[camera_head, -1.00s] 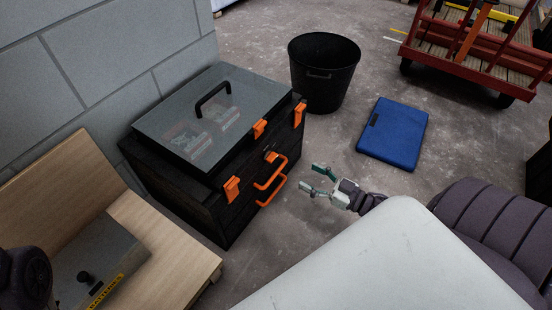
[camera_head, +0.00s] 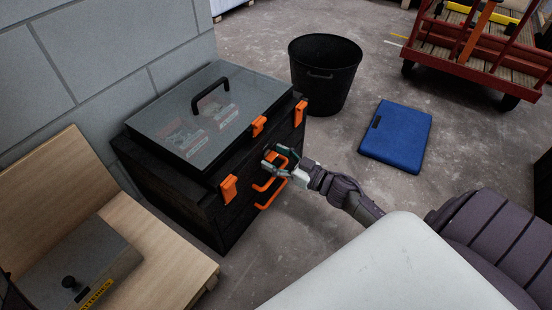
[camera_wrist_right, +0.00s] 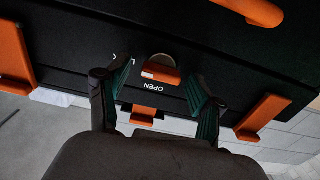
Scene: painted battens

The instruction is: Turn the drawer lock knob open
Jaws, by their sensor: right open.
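The drawer lock knob (camera_wrist_right: 161,73) is a small orange piece on the black front of the toolbox (camera_head: 215,200), above the orange drawer handle (camera_head: 272,194). In the wrist view the word OPEN shows beside the knob, and a second label is partly hidden by a finger. My right gripper (camera_head: 274,162) is at the toolbox front, open, its green-padded fingers (camera_wrist_right: 160,82) on either side of the knob with gaps showing. In the head view the fingers partly cover the knob.
Orange latches (camera_head: 229,188) flank the toolbox front under its clear lid (camera_head: 205,110). A black bin (camera_head: 325,80) stands behind, a blue case (camera_head: 397,137) lies on the floor at right. A wooden bench (camera_head: 150,245) with a grey battery box (camera_head: 75,265) is at left.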

